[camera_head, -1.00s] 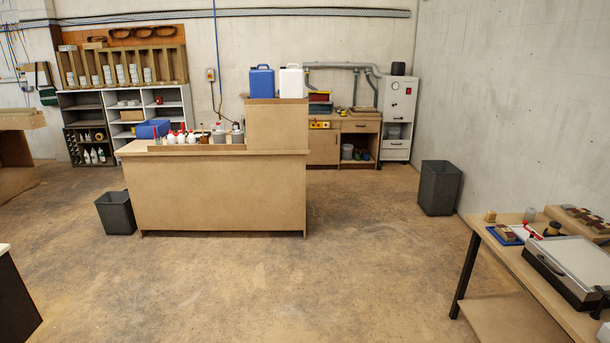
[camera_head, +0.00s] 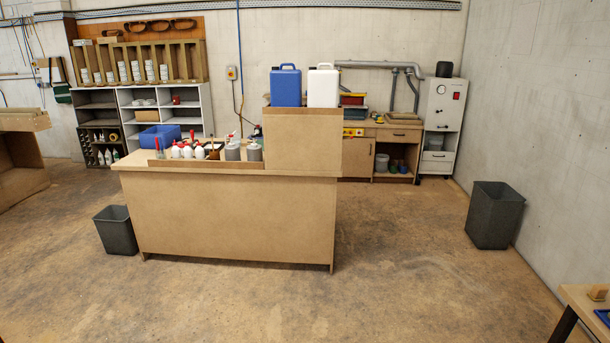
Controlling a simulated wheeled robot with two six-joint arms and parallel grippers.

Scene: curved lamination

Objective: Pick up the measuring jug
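I cannot make out a measuring jug for certain in the head view. The wooden workbench (camera_head: 235,215) ahead holds several small white bottles with red caps (camera_head: 187,152) and grey containers (camera_head: 233,152) behind a low front ledge. They are too small and crowded to tell whether a jug is among them. A blue canister (camera_head: 286,87) and a white canister (camera_head: 323,87) stand on the raised box at its right end. Neither of my grippers is in view.
Dark bins stand left of the bench (camera_head: 117,230) and by the right wall (camera_head: 494,215). A blue crate (camera_head: 160,136) is at the bench's back left. A table corner (camera_head: 578,296) shows at the lower right. The floor before the bench is clear.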

